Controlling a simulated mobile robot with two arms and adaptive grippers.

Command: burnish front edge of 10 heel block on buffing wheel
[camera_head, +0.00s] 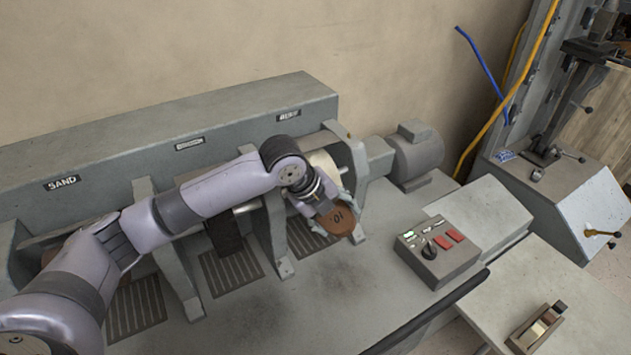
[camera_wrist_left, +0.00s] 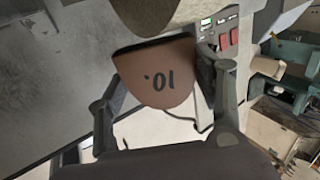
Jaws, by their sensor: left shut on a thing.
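The heel block (camera_head: 340,219) is brown with a rounded edge and marked 10. My left gripper (camera_head: 331,208) is shut on it, at the right-hand wheel station of the grey machine. In the left wrist view the block (camera_wrist_left: 157,82) sits between the two fingers, its straighter edge toward a rounded brownish wheel surface (camera_wrist_left: 158,12). Edge and wheel look very close; I cannot tell whether they touch. In the head view a pale wheel (camera_head: 322,163) shows partly behind my left wrist, the rest hidden. My right gripper is not in view.
Grey upright brackets (camera_head: 357,190) flank the station. A control box (camera_head: 440,252) with red buttons and a lit green indicator stands to the right. A motor (camera_head: 415,155) sits behind it. A small block-like tool (camera_head: 537,328) lies at the lower right.

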